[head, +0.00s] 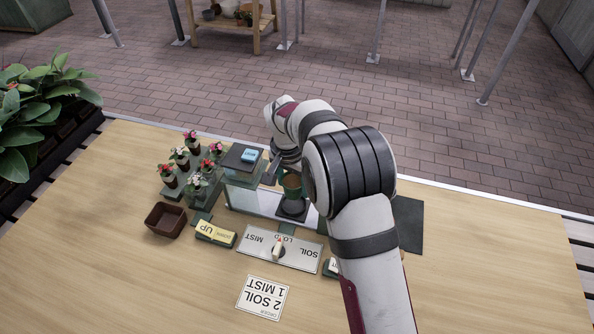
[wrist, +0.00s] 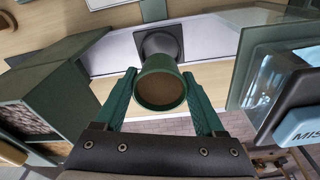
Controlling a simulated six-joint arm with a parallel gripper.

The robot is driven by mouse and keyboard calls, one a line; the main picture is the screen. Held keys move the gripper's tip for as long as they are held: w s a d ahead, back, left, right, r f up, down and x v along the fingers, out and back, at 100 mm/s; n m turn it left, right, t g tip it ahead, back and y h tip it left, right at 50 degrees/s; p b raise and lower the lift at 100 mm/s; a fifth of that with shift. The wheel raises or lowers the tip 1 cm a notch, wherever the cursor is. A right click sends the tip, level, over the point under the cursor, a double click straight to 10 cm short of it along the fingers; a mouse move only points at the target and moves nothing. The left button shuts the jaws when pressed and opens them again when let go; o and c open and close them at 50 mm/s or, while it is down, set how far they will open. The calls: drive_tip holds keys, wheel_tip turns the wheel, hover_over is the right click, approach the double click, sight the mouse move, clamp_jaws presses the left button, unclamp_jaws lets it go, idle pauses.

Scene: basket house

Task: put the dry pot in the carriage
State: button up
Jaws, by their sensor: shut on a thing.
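The pot (head: 292,184) is green with brown, dry-looking soil, seen from above in the wrist view (wrist: 160,92). My gripper (wrist: 160,78) has its two green fingers shut on the pot, one on each side. The carriage (head: 291,209) is a dark square holder on a pale rail, and it also shows in the wrist view (wrist: 158,42), just beyond the pot. The pot appears upright and above the carriage in the head view. Whether its base touches the carriage is hidden.
A panel (head: 252,244) marked MIST, LOAD and SOIL has a lever (head: 278,250) near LOAD. The dark mist housing (head: 241,158) is close left of the pot. Flower pots (head: 181,157), a brown tray (head: 166,219) and an order card (head: 262,298) are left and front.

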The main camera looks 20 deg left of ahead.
drive_tip(key=shift+f, duration=2.45)
drive_tip(key=shift+f, duration=0.1)
drive_tip(key=o, duration=1.3)
drive_tip(key=shift+s+a+r, duration=0.1)
drive_tip(key=shift+s+r, duration=0.05)
drive_tip(key=shift+r, duration=1.1)
drive_tip(key=shift+s+r, duration=0.1)
drive_tip(key=shift+r, duration=2.65)
